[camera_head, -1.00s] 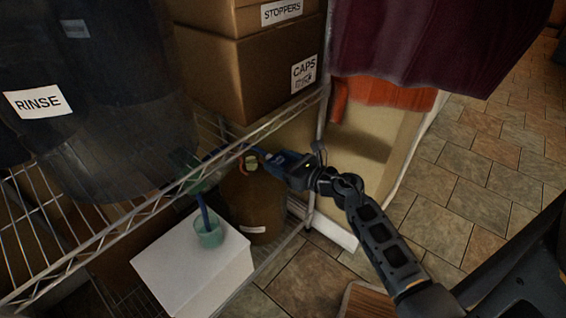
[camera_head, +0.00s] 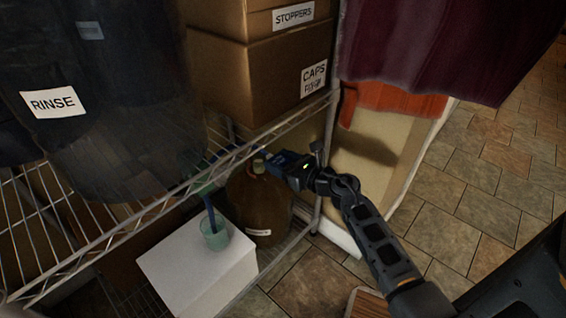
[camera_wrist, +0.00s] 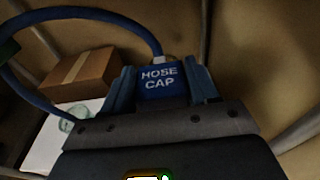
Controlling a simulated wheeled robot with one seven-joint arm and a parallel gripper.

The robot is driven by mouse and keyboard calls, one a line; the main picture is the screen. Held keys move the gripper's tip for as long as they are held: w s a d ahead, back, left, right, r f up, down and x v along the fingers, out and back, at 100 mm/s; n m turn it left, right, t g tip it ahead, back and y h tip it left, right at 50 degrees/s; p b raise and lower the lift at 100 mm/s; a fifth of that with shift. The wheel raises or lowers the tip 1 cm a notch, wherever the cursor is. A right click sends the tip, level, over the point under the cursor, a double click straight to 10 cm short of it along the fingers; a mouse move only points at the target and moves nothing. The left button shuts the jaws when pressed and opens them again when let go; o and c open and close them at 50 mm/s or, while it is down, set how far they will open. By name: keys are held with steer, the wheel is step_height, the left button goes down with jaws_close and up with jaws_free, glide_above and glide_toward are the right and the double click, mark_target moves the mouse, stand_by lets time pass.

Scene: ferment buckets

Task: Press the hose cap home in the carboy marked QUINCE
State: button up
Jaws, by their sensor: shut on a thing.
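The brown carboy (camera_head: 262,208) stands on the floor-level area beneath the wire shelf, with a pale label low on its side, too small to read. My gripper (camera_head: 272,160) is beside and slightly above the neck. In the wrist view it is shut on the blue hose cap (camera_wrist: 160,80), lettered HOSE CAP. A blue hose (camera_wrist: 105,14) loops from the cap to the left. The cap's lower end is hidden by my gripper, so I cannot tell whether it touches the neck.
A wire shelf edge (camera_head: 150,212) crosses in front of the carboy. A green cup (camera_head: 214,234) with a blue hose in it stands on a white box (camera_head: 178,262). Boxes marked CAPS (camera_head: 262,85) and STOPPERS (camera_head: 240,18), and a dark RINSE bucket (camera_head: 110,120), sit above. Tiled floor lies right.

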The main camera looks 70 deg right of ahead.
mark_target(268, 155)
steer(key=shift+w+d, duration=0.2)
steer(key=shift+w, duration=0.4)
steer(key=shift+w+d, duration=0.1)
steer(key=shift+w, duration=0.2)
steer(key=shift+w+d+f, duration=0.1)
steer(key=shift+w, duration=0.2)
steer(key=shift+w+d, duration=0.1)
steer(key=shift+w, duration=0.25)
steer(key=shift+w+d, duration=0.1)
steer(key=shift+w, duration=0.2)
steer(key=shift+w+d, duration=0.1)
steer(key=shift+w, duration=0.25)
steer(key=shift+w+d+f, duration=0.1)
steer(key=shift+w, duration=0.2)
steer(key=shift+w+d, duration=0.1)
steer(key=shift+w, duration=0.25)
steer(key=shift+w+d+f, duration=0.1)
steer(key=shift+w, duration=0.2)
